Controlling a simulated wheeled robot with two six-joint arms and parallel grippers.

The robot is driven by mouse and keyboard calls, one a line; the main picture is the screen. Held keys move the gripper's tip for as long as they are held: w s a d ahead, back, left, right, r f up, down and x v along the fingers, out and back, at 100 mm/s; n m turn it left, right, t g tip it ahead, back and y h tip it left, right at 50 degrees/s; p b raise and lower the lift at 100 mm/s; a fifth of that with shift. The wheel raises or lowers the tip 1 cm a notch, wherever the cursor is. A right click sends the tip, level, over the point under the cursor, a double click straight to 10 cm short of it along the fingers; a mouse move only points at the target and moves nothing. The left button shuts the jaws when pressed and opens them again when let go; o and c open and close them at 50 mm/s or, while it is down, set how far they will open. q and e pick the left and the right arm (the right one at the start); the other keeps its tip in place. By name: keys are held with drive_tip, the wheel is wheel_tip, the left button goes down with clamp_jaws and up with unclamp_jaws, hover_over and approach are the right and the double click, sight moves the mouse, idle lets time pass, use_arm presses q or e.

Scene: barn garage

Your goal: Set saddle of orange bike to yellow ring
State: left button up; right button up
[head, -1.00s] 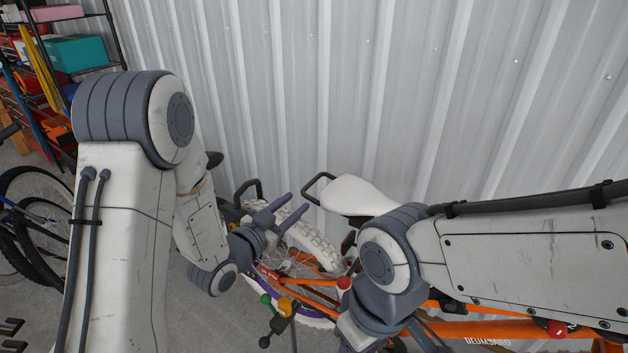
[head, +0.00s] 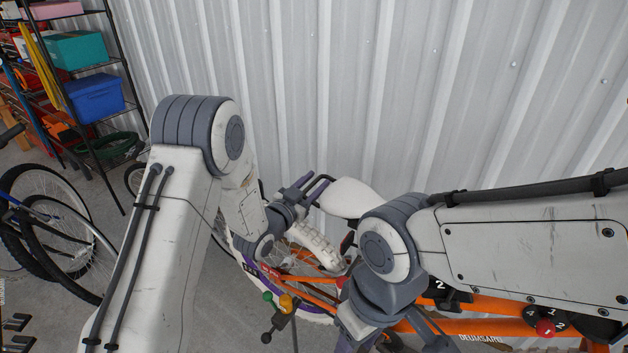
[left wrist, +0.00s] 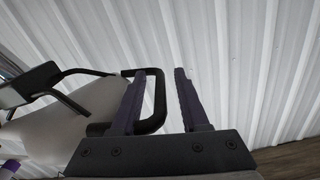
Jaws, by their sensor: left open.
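The orange bike's white saddle (head: 343,198) shows in the head view near the wall, partly behind my right arm. A black loop (head: 319,184) sticks out at its left end. My left gripper (head: 306,185) is open and empty at this loop. In the left wrist view the loop (left wrist: 158,100) appears between the two purple fingers (left wrist: 160,85), with the pale saddle (left wrist: 62,128) to the left. I cannot tell the depth between fingers and loop. The orange frame (head: 490,327) runs under my right arm. The seat post and any yellow ring are hidden. My right gripper (head: 352,345) is mostly cut off at the bottom edge.
The corrugated wall (head: 420,90) stands close behind the saddle. Green and orange knobs on a black clamp (head: 277,322) are below my left wrist. Other bikes (head: 62,235) and a shelf with a blue box (head: 95,97) stand at the left.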

use_arm(q)
clamp_jaws()
idle(1.4)
